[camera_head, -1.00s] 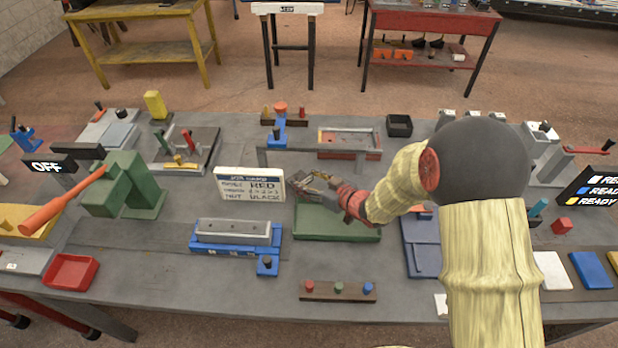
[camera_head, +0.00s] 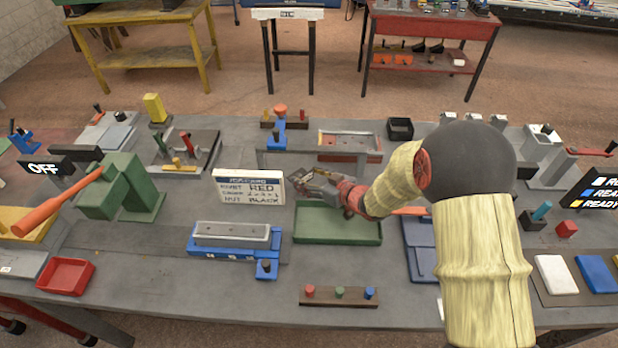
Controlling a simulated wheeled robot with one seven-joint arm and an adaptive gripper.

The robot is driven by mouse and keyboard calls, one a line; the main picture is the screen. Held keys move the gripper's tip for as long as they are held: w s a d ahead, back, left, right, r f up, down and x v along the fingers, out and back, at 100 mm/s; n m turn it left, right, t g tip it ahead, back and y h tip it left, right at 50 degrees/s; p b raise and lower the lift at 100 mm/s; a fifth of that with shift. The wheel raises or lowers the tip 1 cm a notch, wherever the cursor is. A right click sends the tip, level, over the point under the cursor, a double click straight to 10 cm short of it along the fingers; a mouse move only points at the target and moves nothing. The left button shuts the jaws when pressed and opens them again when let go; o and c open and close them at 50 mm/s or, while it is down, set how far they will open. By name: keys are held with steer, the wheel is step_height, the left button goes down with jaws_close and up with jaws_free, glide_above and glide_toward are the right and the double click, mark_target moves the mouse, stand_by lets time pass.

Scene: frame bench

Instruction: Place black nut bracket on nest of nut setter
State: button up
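My gripper (camera_head: 308,184) is over the back left of the green tray (camera_head: 338,238), close to the right end of the white job card (camera_head: 248,187). It is small and seen side-on, so I cannot tell whether its fingers are open or hold anything. No black bracket can be made out; one may be hidden by my gripper or arm. The card reads "RED" and "NUT BLACK" in part. A green press (camera_head: 128,190) with an orange lever stands at left. I cannot tell which station is the nut setter, and its nest is not identifiable.
A blue fixture with a grey block (camera_head: 232,232) lies left of the green tray. A grey rail (camera_head: 300,158) stands behind my gripper. A button strip (camera_head: 338,296) is in front. A red bin (camera_head: 66,276) sits at front left. Bare bench lies around (camera_head: 150,260) the left middle.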

steer(key=o, duration=0.3)
